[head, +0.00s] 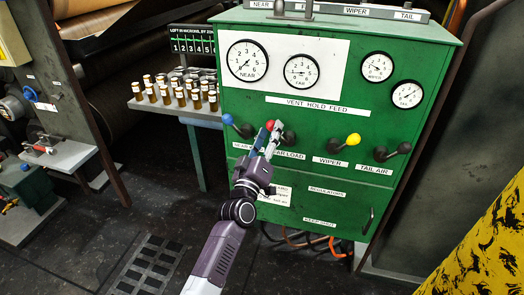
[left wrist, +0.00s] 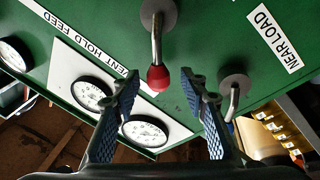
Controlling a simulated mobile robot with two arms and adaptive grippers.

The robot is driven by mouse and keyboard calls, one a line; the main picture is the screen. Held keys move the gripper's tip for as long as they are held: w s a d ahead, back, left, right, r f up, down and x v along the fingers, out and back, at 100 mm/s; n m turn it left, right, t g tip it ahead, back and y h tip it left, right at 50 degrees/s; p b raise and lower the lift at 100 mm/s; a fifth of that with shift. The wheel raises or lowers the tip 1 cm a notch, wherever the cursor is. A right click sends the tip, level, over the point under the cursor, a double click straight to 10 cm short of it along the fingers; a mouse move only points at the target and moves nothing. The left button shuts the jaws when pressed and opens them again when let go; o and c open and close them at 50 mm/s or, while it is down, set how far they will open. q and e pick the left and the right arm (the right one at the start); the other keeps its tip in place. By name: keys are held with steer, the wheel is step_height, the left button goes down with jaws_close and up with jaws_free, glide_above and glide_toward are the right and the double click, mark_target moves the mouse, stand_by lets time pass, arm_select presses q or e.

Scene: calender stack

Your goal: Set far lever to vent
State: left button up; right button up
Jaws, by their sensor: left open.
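The far lever has a red knob (head: 270,124) and a dark round hub (head: 289,138) on the green cabinet front, above the partly covered FAR LOAD label. Its rod points left and slightly up, toward the VENT end of the VENT HOLD FEED strip (head: 318,106). My left gripper (head: 269,132) is at this knob and partly covers the lever. In the left wrist view, the red knob (left wrist: 158,79) lies between the two spread fingertips, with visible gaps on both sides. The left gripper is open. My right gripper is in neither view.
The near lever with a blue knob (head: 227,118) is close on the left. The wiper lever with a yellow knob (head: 353,139) and the tail air lever (head: 404,148) are to the right. Gauges (head: 301,71) sit above. Several small bottles (head: 180,98) stand on a left shelf.

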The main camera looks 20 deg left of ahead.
arm_select(q)
steer(key=v, duration=0.9)
steer(key=shift+s+f, duration=0.1)
steer(key=s+d+f+m+g, duration=0.1)
steer(key=s+f+m+g, duration=0.3)
steer(key=f, duration=1)
steer(key=s+f+g+h, duration=0.1)
steer(key=s+f+g, duration=0.35)
steer(key=f, duration=1.05)
steer(key=s+d+f+m+g, duration=0.15)
steer(key=s+f, duration=0.55)
steer(key=f, duration=0.7)
steer(key=s+a+f+m+g, duration=0.1)
steer(key=s+a+f+g, duration=0.15)
steer(key=s+f, duration=0.65)
steer(key=s+a+f+m+g, duration=0.1)
steer(key=s+f+m+g, duration=0.15)
steer(key=s+f, duration=0.65)
steer(key=s+a+f+g+y, duration=0.1)
steer(key=s+a+g, duration=0.1)
steer(key=s, duration=0.8)
steer(key=s+a+f+m+g, duration=0.1)
steer(key=s+a+f+g, duration=0.1)
steer(key=s, duration=0.9)
steer(key=shift+s+a+g+y+p, duration=0.25)
steer(key=shift+s+g+y+p, duration=0.1)
steer(key=shift+g+y, duration=0.05)
